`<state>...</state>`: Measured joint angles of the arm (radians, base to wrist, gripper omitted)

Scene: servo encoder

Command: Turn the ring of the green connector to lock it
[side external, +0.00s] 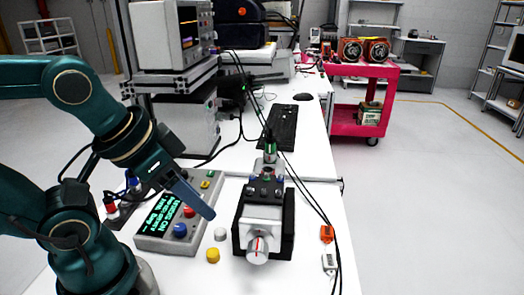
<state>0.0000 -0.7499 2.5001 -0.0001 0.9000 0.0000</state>
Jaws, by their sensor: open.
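The green connector (270,148) shows small at the back of the servo encoder unit (288,225), at the end of a dark cable. Its ring is too small to make out clearly, and I cannot tell whether it is locked. The encoder unit has a black frame and a silver front shaft with a red mark. My gripper (207,211) is open and empty, pointing down and right above the control box, left of the encoder unit. It is well apart from the green connector. One finger hides most of the other.
The grey control box (152,244) has a green display and coloured knobs. A white cap (221,234) and a yellow cap (213,256) lie between it and the encoder. Orange (326,233) and white (329,262) connectors lie right. Cables cross above the encoder; a keyboard (282,128) lies behind.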

